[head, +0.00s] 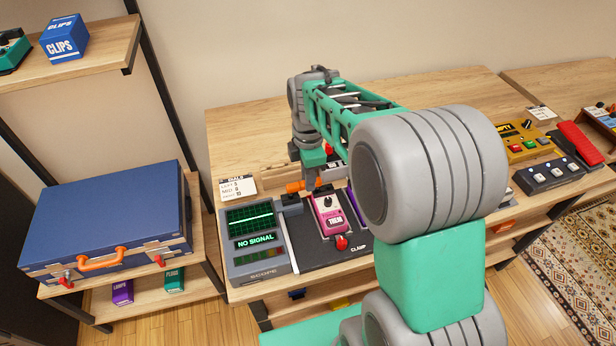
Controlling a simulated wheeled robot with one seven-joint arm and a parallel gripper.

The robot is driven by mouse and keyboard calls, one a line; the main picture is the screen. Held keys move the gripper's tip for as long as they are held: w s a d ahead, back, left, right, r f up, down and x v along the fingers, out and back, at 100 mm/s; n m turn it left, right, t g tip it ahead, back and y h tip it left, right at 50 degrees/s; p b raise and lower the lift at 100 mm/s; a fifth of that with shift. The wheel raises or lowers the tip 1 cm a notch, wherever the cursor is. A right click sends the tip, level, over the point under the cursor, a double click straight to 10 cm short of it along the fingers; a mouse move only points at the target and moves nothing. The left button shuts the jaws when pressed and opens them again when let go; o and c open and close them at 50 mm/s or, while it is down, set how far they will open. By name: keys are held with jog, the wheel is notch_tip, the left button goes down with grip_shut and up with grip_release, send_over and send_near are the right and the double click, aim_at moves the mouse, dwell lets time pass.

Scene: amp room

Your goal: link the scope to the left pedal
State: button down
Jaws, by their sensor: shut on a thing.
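The scope (252,245) is a grey box at the left front of the table; its green screen reads "NO SIGNAL". Right of it is a black board (313,256) marked "CLAMP", with a pink pedal (329,215) labelled "TREM" at its left and a purple pedal (357,217) partly hidden behind my arm. A small dark block (290,204) sits between the scope and the pink pedal. My gripper (309,181) points down just behind the block and pink pedal. It is shut on a small orange piece (294,187), perhaps a connector; my jaws hide part of it.
A card (238,186) headed "DIALS" stands behind the scope. A blue case (110,220) rests on the left shelf. Yellow (525,142) and black (549,174) pedals stand right. Bare tabletop (245,130) lies behind my gripper.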

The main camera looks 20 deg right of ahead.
jog(key=shift+f, duration=0.2)
dwell(0.4)
jog(key=shift+f, duration=0.45)
jog(key=shift+f+b, duration=0.35)
jog(key=shift+f, duration=0.05)
dwell(0.7)
jog(key=c, duration=1.3)
grip_release()
jog(key=shift+o, duration=0.3)
jog(key=o, duration=0.4)
jog(key=shift+r, duration=0.15)
